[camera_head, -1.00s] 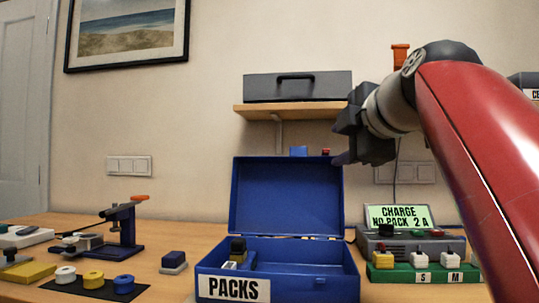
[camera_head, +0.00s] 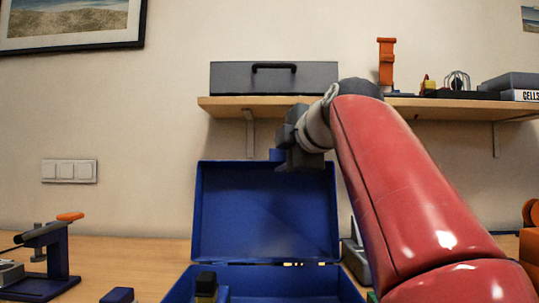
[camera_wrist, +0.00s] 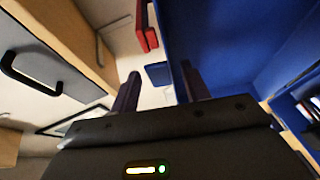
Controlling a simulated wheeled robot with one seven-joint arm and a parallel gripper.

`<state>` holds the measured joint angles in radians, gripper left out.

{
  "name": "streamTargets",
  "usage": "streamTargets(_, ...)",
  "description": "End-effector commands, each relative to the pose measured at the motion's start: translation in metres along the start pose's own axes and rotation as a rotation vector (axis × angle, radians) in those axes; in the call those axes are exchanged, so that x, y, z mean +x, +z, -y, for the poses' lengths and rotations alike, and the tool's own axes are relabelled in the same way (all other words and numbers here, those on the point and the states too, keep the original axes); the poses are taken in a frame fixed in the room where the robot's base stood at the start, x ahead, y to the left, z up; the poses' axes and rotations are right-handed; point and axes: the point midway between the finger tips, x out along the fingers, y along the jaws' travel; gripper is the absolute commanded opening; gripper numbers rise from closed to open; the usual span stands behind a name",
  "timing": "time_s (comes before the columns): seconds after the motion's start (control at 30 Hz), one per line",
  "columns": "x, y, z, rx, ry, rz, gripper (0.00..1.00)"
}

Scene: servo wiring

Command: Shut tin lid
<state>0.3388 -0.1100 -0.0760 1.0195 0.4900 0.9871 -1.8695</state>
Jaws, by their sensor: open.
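The blue tin (camera_head: 178,291) stands open on the table, its front cut off by the picture's bottom edge. Its lid (camera_head: 262,215) stands upright at the back. A small blue tab (camera_head: 276,154) sticks up at the lid's top edge. My gripper (camera_head: 290,160) is at the lid's top edge, right of its middle, with jaws open. In the wrist view, my gripper (camera_wrist: 160,88) has its two fingers apart, the right one overlapping the blue lid (camera_wrist: 215,45). A blue tab (camera_wrist: 158,74) shows between the fingers. I cannot tell whether the fingers touch the lid.
A wooden shelf (camera_head: 225,106) with a grey case (camera_head: 240,76) hangs behind and above the lid. An orange-handled press (camera_head: 55,255) stands at the left. A dark pack (camera_head: 205,284) sits inside the tin. A grey device (camera_head: 355,262) is partly hidden behind my arm.

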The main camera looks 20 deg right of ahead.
Motion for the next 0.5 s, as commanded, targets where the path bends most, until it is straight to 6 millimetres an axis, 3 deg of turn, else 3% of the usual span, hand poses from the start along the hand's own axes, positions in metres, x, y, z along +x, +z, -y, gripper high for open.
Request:
streamTargets(0.2,0.018,0.0,-0.001,0.0,0.0,0.001,0.46)
streamTargets(0.47,0.02,0.0,0.0,0.0,0.001,0.001,0.46)
streamTargets(0.5,0.02,0.0,0.0,0.0,0.001,0.001,0.42)
